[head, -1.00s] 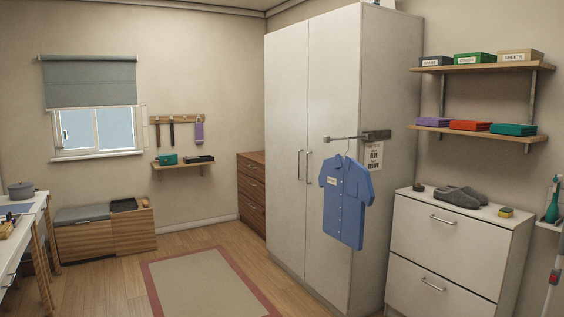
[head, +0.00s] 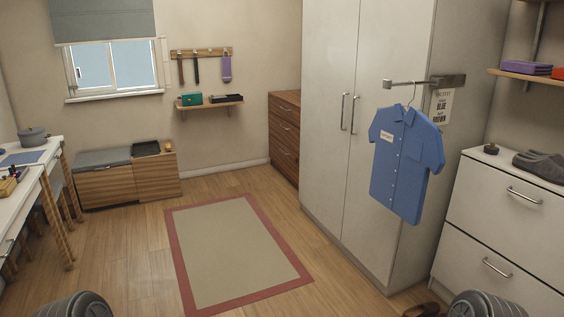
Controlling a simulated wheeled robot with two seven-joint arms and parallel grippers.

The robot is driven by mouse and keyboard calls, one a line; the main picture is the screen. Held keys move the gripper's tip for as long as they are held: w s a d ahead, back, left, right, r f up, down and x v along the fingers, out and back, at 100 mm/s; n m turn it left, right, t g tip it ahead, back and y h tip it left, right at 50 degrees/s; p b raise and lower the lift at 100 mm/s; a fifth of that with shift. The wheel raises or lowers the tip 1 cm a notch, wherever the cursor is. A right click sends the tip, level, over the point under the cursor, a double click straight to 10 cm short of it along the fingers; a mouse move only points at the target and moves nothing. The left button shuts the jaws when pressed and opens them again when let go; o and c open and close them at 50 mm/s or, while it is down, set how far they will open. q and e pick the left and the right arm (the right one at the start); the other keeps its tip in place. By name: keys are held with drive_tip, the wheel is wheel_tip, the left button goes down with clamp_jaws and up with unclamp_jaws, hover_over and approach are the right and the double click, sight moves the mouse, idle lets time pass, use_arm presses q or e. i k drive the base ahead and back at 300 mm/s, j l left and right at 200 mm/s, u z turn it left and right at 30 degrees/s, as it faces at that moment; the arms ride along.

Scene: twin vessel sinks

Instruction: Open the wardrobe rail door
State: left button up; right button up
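The white wardrobe (head: 327,110) stands right of centre in the head view, with two tall doors that look shut. Two vertical metal bar handles (head: 348,113) sit side by side near the seam between the doors. A short metal rail (head: 422,82) sticks out at the wardrobe's right side, and a blue shirt (head: 405,165) hangs from it on a hanger. Two dark rounded parts at the bottom edge look like parts of my own arms. Neither gripper's fingers are in view.
A red-bordered rug (head: 235,250) lies on open wooden floor before the wardrobe. A white drawer cabinet (head: 500,225) stands at the right, with a brown shoe (head: 422,310) on the floor nearby. A wooden dresser (head: 284,135) is beyond the wardrobe; a desk (head: 25,185) is at the left.

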sight(330, 27)
drive_tip(key=i+j+z, duration=0.1)
drive_tip(key=i, duration=0.55)
drive_tip(key=i+j+z, duration=0.1)
drive_tip(key=i, duration=0.55)
drive_tip(key=i+j+z, duration=0.1)
drive_tip(key=i, duration=0.55)
drive_tip(key=i+j+z, duration=0.25)
drive_tip(key=i+z, duration=0.25)
drive_tip(key=i+j+z, duration=0.7)
drive_tip(key=j+z, duration=0.25)
drive_tip(key=i+j+z, duration=0.25)
drive_tip(key=j+z, duration=0.25)
drive_tip(key=j, duration=0.15)
